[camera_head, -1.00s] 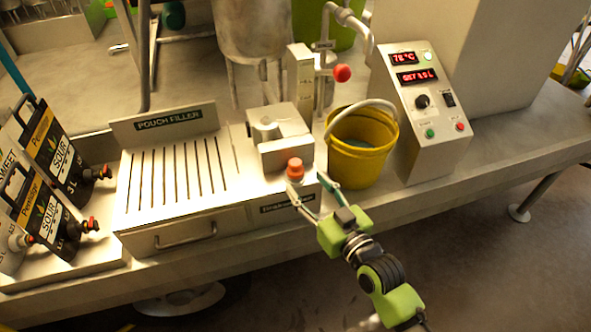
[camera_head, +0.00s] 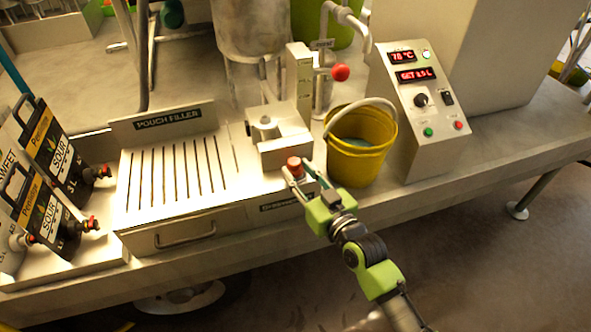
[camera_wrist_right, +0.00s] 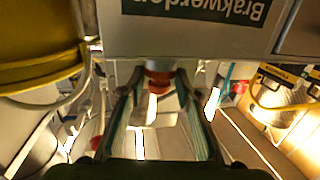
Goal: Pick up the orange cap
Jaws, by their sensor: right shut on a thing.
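The orange cap (camera_head: 294,165) sits upright at the front of the pouch filler, just in front of its metal block. My right gripper (camera_head: 298,172) reaches it from the lower right and is shut on it, with one finger on each side. In the right wrist view the cap (camera_wrist_right: 158,82) shows between the two fingertips (camera_wrist_right: 159,76), partly hidden where they meet it. I cannot tell whether it has left its seat. My left gripper is not in view.
A yellow bucket (camera_head: 357,172) stands close to the right of the gripper. A control panel (camera_head: 428,112) is farther right. A red ball knob (camera_head: 340,72) is behind. Black pouches (camera_head: 62,160) with red-capped spouts stand at the left. The slotted tray (camera_head: 178,205) is empty.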

